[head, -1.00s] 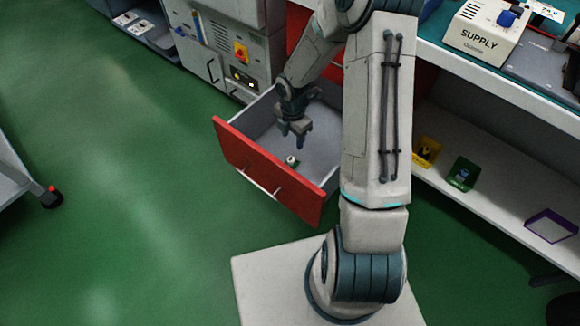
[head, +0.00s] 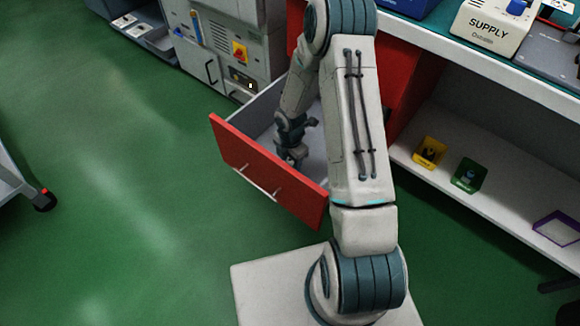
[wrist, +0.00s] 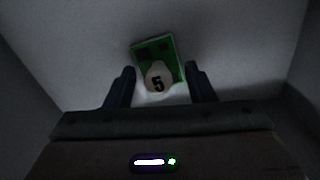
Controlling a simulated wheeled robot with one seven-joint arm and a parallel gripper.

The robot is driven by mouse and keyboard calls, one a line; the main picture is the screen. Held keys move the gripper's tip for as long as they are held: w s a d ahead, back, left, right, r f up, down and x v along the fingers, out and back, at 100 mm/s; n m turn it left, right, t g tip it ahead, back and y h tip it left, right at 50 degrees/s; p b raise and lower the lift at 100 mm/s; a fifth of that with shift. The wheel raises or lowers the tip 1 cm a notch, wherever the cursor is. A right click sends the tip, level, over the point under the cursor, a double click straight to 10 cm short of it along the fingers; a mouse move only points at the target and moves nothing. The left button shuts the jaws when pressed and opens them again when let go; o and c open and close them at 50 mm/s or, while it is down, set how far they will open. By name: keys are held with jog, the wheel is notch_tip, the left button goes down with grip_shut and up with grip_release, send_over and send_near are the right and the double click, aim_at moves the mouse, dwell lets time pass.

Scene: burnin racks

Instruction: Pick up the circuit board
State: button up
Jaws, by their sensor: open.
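The circuit board (wrist: 168,47) is a small green board with dark parts and a round pale piece marked 5. In the wrist view it lies on the pale floor of the drawer. My gripper (wrist: 160,78) is open, with one dark finger on each side of the board's near end. I cannot tell whether the fingers touch it. In the head view my gripper (head: 294,160) is down inside the red-fronted drawer (head: 262,170), and the board is hidden there.
The drawer's walls surround my gripper, with the red front on the near left. A white shelf (head: 500,200) at right holds a yellow bin (head: 430,152), a green bin (head: 468,176) and a purple-edged bin (head: 556,228). A grey machine (head: 222,50) stands behind.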

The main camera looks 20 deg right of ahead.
jog(key=c, duration=1.1)
jog(key=shift+o, duration=0.2)
